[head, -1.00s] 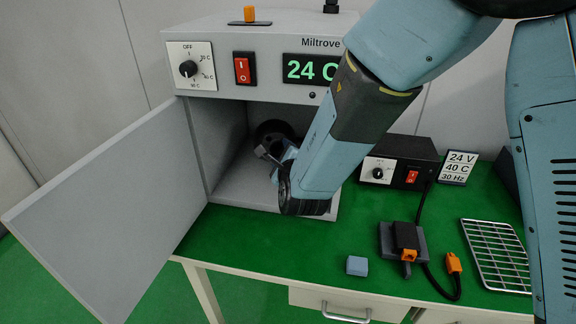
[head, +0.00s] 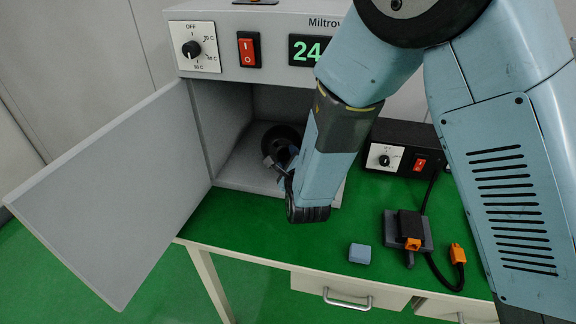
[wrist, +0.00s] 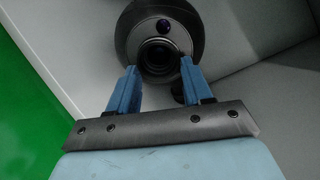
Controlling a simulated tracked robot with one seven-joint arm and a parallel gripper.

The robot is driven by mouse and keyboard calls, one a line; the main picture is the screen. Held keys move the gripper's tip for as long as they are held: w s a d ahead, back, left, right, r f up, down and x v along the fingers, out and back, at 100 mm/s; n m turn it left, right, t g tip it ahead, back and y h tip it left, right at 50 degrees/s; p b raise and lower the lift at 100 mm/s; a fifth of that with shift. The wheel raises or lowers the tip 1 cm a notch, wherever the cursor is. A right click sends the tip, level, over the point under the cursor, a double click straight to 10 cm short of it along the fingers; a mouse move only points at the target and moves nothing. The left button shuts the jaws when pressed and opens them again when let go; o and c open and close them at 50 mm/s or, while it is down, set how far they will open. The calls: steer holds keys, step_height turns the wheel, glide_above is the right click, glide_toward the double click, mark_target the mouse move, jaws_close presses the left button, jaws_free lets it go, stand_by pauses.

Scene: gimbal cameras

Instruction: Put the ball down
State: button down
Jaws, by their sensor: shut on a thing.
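The ball is a dark grey, round gimbal camera (head: 290,133) with a lens; it is just inside the open grey cabinet (head: 228,172). In the wrist view the ball (wrist: 185,22) fills the top middle, its lens barrel facing me between my fingertips. My gripper (head: 279,158) reaches in through the cabinet's opening with its blue fingers shut on the ball; the fingers also show in the wrist view (wrist: 158,72). My wrist hides part of the opening. I cannot tell whether the ball touches the cabinet floor.
The cabinet door (head: 115,195) stands wide open at left. On the green table (head: 275,235) are a small blue block (head: 360,253), a grey stand with an orange-tipped connector (head: 408,230), and a black power unit (head: 398,155). Table space before the cabinet is clear.

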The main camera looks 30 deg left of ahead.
steer(key=shift+f, duration=1.1)
steer(key=shift+c, duration=2.4)
jaws_free()
steer(key=v, duration=1.2)
